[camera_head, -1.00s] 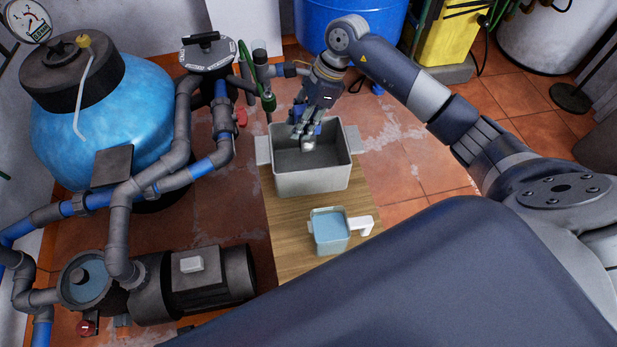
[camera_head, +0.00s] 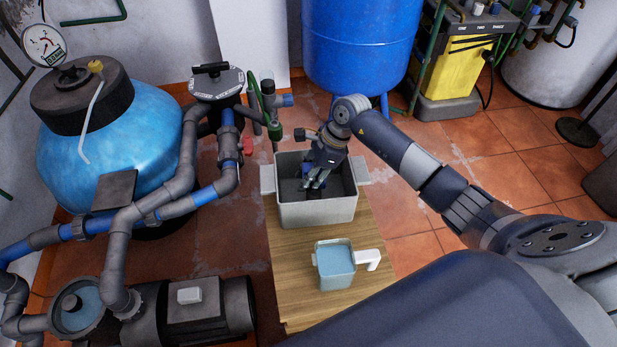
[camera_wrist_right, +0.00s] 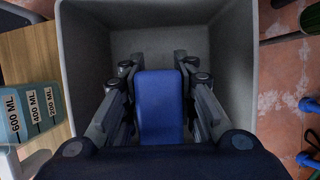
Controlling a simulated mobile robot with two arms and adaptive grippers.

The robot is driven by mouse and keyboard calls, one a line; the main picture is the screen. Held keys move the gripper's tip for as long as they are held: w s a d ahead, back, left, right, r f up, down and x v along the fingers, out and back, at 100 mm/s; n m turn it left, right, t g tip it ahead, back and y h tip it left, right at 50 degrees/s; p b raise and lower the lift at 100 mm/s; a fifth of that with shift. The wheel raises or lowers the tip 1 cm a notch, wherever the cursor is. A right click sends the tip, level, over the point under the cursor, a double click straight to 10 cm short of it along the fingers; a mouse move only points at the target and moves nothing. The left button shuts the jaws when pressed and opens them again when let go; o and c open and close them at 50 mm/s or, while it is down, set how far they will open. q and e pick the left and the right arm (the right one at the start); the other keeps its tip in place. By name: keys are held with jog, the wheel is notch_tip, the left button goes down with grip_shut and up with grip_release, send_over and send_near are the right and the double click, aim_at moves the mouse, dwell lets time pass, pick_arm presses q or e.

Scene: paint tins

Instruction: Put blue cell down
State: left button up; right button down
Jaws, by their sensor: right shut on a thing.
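My right gripper (camera_head: 314,182) reaches down into the open grey bin (camera_head: 318,214), which stands on the wooden board. In the right wrist view, the gripper (camera_wrist_right: 158,66) is shut on the blue cell (camera_wrist_right: 160,105), a rounded blue block between its two fingers. The walls of the bin (camera_wrist_right: 88,50) surround the fingers and the cell. In the head view the cell is mostly hidden by the hand. Whether the cell touches the bin's floor I cannot tell. My left gripper is not in view.
A square measuring jug (camera_head: 334,268) with pale blue contents and a white handle stands on the wooden board (camera_head: 290,300) in front of the bin. Pipes and a pump (camera_head: 195,310) crowd the left. A blue tank (camera_head: 355,45) stands behind. Tiled floor lies open at right.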

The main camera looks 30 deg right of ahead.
jog(key=shift+r, duration=0.1)
jog(key=c, duration=1.3)
grip_release()
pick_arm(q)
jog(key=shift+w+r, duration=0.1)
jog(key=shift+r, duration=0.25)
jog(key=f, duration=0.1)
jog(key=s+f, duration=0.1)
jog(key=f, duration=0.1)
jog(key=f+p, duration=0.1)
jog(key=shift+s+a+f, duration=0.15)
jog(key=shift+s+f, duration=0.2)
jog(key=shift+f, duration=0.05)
pick_arm(e)
jog(key=v, duration=1.2)
jog(key=shift+s+a, duration=0.1)
